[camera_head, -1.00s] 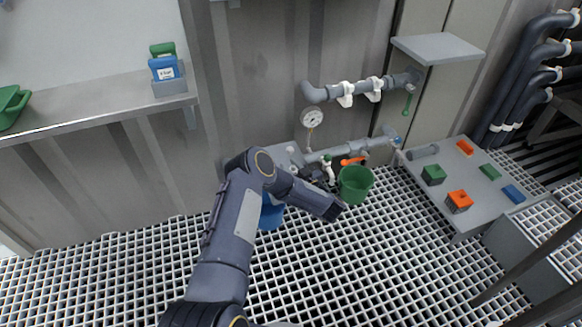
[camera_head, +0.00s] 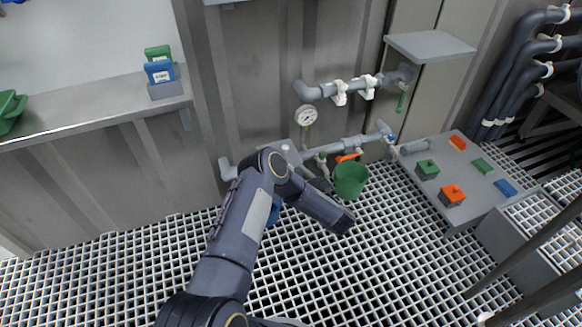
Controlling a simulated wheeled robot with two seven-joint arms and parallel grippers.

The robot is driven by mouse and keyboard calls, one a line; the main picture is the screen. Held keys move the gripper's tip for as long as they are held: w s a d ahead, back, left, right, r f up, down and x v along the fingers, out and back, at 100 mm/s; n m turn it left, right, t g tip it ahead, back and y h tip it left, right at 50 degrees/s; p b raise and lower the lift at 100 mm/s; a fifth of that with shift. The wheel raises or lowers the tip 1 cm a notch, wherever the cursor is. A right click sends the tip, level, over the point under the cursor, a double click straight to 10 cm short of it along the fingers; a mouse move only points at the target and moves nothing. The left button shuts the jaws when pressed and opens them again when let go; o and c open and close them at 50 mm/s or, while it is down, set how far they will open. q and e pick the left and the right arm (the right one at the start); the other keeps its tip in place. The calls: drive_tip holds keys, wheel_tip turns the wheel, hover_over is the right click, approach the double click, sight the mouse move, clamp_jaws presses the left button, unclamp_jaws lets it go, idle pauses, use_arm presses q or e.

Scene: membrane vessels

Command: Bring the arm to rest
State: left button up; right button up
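One of my arms, taken as the left, rises from the bottom edge left of centre in the head view. It bends at a high joint, and its forearm slants down to the right. The end of that arm, at my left gripper (camera_head: 343,222), hangs over the grating below the green bucket (camera_head: 350,181). The fingers are too dark and small to tell whether they are open, and I see nothing held there. My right gripper is not in view.
A blue bucket (camera_head: 273,214) is mostly hidden behind my arm. Pipes with a gauge (camera_head: 306,115) and valves run along the wall. A grey table (camera_head: 464,204) at right holds green, orange and blue blocks. A shelf (camera_head: 95,112) is at left. Open grating (camera_head: 390,275) lies in front.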

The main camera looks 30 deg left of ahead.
use_arm(q)
drive_tip(key=shift+s+d, duration=0.25)
drive_tip(key=shift+d, duration=0.2)
